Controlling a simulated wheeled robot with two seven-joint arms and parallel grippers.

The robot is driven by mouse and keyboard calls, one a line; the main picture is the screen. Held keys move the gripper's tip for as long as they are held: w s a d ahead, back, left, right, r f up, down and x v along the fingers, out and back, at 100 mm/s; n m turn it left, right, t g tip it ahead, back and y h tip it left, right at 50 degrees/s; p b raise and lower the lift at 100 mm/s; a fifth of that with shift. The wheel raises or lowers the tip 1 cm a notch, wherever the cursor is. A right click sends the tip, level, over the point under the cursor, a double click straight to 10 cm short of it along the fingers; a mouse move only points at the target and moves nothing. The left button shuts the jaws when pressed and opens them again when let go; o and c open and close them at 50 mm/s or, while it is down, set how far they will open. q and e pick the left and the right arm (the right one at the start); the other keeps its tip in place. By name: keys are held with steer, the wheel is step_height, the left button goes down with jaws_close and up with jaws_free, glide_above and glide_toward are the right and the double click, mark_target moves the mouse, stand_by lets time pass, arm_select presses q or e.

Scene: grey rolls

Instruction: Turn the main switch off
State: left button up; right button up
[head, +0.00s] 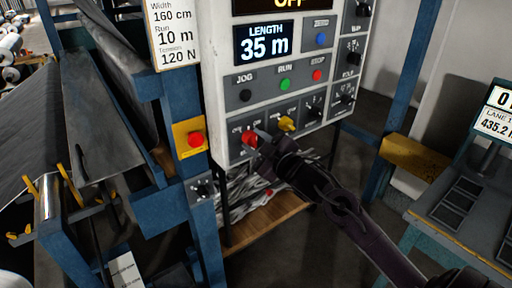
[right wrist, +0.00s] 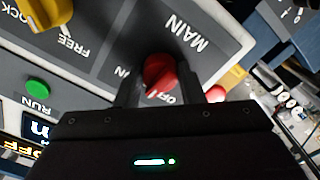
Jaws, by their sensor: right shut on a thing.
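The main switch is a red knob (head: 248,138) at the lower left of the grey control panel. In the right wrist view the red knob (right wrist: 159,71) sits beside the word MAIN, with ON and OFF labels partly hidden around it. My right gripper (head: 261,141) reaches the panel from the lower right and is shut on the knob. In the right wrist view its two fingers (right wrist: 158,84) stand on either side of the knob. The knob's exact pointing is hard to read. My left gripper is not in view.
A yellow lock knob (head: 287,124) is just right of the red knob. Black, green and red buttons (head: 285,84) sit above, under a LENGTH 35 m display (head: 264,43). The top display (head: 290,4) reads OFF. A red emergency button (head: 195,139) is left on a blue post.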

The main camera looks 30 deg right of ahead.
steer(key=n+b, duration=0.4)
steer(key=n, duration=0.1)
steer(key=shift+f+n, duration=0.15)
steer(key=shift+n, duration=0.15)
steer(key=shift+n+b, duration=1.65)
steer(key=shift+n, duration=0.45)
steer(key=shift+r, duration=0.2)
steer(key=o, duration=1)
steer(key=shift+s+f, duration=0.1)
steer(key=shift+s, duration=0.45)
steer(key=s+b, duration=0.1)
steer(key=s, duration=0.5)
steer(key=shift+s+d+b, duration=0.35)
steer(key=shift+s+b, duration=0.05)
